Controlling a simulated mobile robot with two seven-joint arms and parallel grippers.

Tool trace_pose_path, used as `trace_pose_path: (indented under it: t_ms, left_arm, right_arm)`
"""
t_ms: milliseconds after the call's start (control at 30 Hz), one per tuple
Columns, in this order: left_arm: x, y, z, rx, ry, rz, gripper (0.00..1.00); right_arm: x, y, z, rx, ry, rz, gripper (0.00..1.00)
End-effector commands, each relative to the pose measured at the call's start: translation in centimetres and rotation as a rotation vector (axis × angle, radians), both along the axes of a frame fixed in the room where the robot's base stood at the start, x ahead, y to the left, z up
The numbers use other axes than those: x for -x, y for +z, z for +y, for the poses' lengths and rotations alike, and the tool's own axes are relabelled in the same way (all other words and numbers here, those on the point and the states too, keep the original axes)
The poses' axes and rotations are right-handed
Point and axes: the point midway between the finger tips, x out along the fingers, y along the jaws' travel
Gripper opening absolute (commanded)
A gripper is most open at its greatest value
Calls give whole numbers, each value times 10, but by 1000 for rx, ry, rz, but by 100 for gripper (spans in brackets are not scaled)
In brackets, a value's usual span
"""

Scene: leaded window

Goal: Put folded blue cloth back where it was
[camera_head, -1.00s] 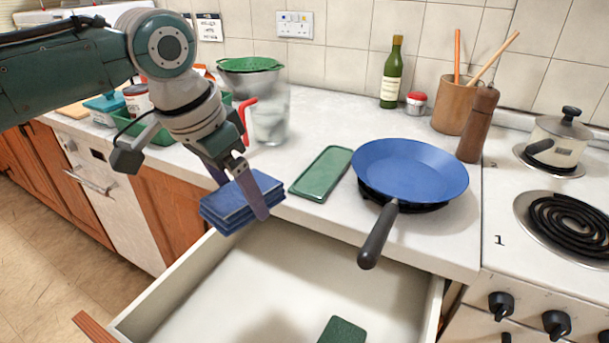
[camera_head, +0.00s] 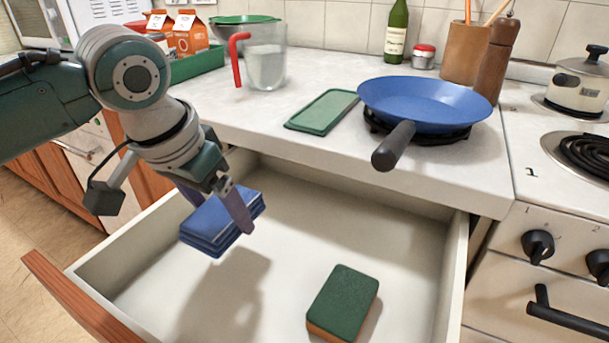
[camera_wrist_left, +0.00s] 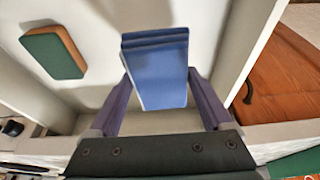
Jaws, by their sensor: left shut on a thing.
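The folded blue cloth (camera_head: 221,222) is a small layered stack, held in my left gripper (camera_head: 220,212). The gripper is shut on it, with a finger on either side. The cloth is above the left part of the open drawer (camera_head: 290,205), and a shadow lies on the drawer floor below it. In the left wrist view the cloth (camera_wrist_left: 157,68) sits between the two purple fingers (camera_wrist_left: 166,95), with the pale drawer floor behind it. My right gripper is in neither view.
A green and orange sponge (camera_head: 342,303) lies in the drawer at the right front. The drawer floor around it is bare. On the counter are a green tray (camera_head: 323,110), a blue pan (camera_head: 425,104) with its handle toward the drawer, and a glass jug (camera_head: 265,60).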

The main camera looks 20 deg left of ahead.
Motion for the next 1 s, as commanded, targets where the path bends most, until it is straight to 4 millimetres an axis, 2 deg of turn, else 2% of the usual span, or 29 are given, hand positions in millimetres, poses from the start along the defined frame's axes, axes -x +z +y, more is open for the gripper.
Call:
trace_pose_path:
  t_ms: [33,100,267,500,933,967,1000]
  left_arm:
    - [0,-15,0,0,2,3,0]
    - [1,-26,0,1,1,2,0]
    - [0,-38,0,1,0,1,0]
    - [0,-74,0,1,0,0,0]
    - [0,-80,0,1,-1,-1,0]
    - [0,-81,0,1,-1,-1,84]
    - [0,-80,0,1,-1,-1,89]
  right_arm:
    - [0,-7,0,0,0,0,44]
    - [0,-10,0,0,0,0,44]
    - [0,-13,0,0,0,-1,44]
    - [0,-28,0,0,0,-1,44]
    - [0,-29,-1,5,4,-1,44]
    - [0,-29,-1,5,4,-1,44]
    - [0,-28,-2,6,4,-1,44]
